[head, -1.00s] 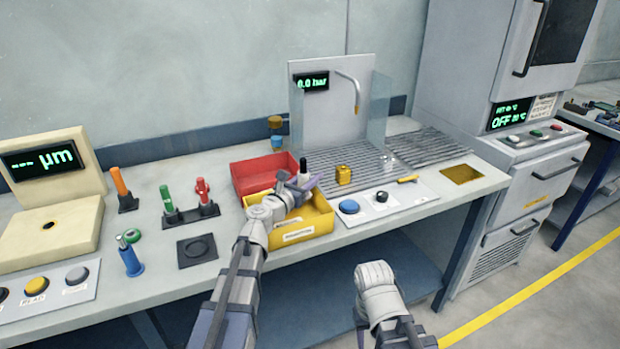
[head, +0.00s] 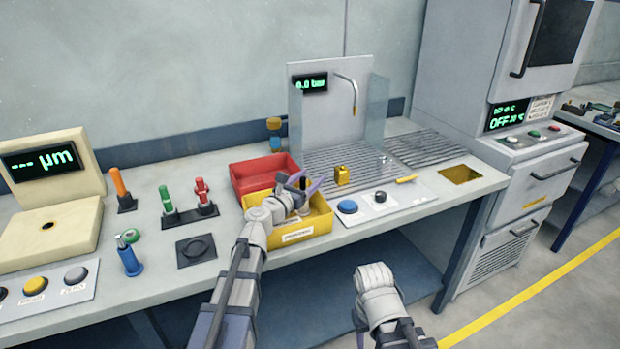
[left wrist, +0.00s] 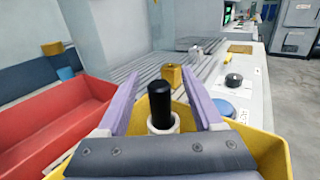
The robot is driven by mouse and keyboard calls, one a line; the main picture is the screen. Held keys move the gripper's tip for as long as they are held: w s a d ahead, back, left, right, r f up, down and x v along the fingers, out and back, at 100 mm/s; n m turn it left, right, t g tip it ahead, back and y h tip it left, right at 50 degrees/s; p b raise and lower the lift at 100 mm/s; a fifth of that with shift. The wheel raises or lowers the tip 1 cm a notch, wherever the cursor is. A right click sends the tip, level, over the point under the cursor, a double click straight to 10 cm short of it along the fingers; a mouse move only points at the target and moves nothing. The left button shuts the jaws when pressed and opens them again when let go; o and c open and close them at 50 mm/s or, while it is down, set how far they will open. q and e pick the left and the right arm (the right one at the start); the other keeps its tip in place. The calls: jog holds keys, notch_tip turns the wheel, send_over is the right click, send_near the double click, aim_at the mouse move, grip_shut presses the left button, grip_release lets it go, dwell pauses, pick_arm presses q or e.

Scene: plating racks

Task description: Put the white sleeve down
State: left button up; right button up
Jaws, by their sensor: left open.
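The white sleeve (left wrist: 163,124) shows in the left wrist view as a pale ring around the lower part of a black cylinder (left wrist: 160,97). It stands about upright inside the yellow bin (head: 302,230). My left gripper (head: 305,184) is over the bin with its purple fingers spread. In the left wrist view, the fingers (left wrist: 162,105) stand on either side of the sleeve with gaps, holding nothing. The sleeve's lower end is hidden behind my gripper body.
A red bin (head: 263,175) sits directly behind the yellow bin. A brass block (head: 342,175), a blue button (head: 347,207) and a black knob (head: 380,196) are to the right. Colored plugs on a stand (head: 190,215) are left.

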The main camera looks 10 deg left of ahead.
pick_arm(q)
jog(key=shift+w+a+r+p, duration=0.1)
jog(key=shift+a+p, duration=0.05)
jog(key=shift+p, duration=0.35)
jog(key=shift+s+a, duration=0.15)
jog(key=shift+s, duration=0.05)
jog(key=v, duration=0.6)
jog(key=shift+s+a, duration=0.15)
jog(key=shift+s, duration=0.15)
jog(key=shift+r, duration=0.2)
